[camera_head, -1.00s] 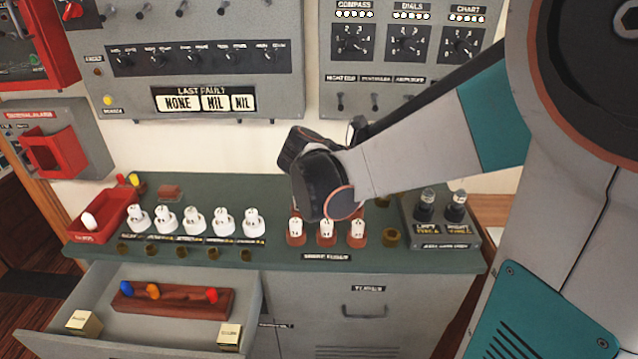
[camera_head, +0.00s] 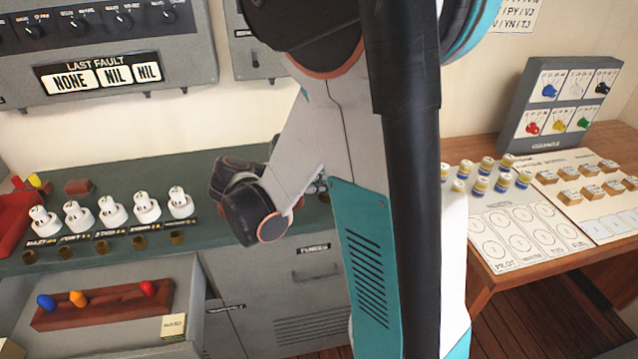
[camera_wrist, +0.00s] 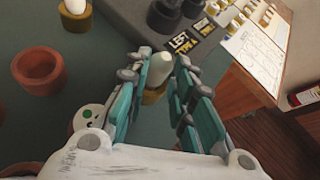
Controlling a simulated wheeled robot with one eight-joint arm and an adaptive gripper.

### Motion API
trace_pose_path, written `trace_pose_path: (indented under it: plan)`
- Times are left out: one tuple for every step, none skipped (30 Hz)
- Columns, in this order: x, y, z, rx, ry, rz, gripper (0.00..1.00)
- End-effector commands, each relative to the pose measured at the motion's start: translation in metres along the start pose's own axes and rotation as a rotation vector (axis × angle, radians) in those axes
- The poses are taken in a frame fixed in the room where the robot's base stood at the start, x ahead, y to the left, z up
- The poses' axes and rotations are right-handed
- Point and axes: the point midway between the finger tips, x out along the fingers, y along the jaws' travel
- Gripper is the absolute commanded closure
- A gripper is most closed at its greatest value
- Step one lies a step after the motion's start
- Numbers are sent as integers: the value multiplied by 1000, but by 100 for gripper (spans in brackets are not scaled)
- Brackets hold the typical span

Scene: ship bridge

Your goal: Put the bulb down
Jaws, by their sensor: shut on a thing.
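In the wrist view, my gripper (camera_wrist: 166,76) has its teal fingers on both sides of a white bulb (camera_wrist: 160,66) with a brass-coloured part below it. The bulb is roughly upright over the green counter (camera_wrist: 30,120). I cannot tell whether its lower end touches anything. In the head view my arm hides the gripper and the held bulb; only my dark wrist joint shows, over the counter's front edge.
A reddish-brown empty cup (camera_wrist: 40,72) and another white bulb in a brass holder (camera_wrist: 74,10) are nearby. A grey box labelled LEFT (camera_wrist: 150,25) stands close ahead. White sockets (camera_head: 112,210) line the left counter. An open drawer (camera_head: 100,325) juts out below. A wooden desk (camera_head: 490,265) is right.

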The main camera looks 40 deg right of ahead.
Motion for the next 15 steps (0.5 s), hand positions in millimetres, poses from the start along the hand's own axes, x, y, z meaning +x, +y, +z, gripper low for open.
trace_pose_path:
  plan:
    - [0,0,0,0,0,0,93]
    - [0,0,0,0,0,0,93]
    - [0,0,0,0,0,0,93]
    - [0,0,1,0,0,0,93]
    - [0,0,1,0,0,0,93]
    - [0,0,1,0,0,0,93]
    - [0,0,0,0,0,0,93]
    - [0,0,-1,0,0,0,93]
    - [1,0,-2,0,0,0,93]
    - [2,0,-3,0,0,0,93]
    - [1,0,-2,0,0,0,73]
    - [1,0,-2,0,0,0,69]
    - [1,0,-2,0,0,0,69]
    - [1,0,-2,0,0,0,69]
    - [1,0,-2,0,0,0,69]
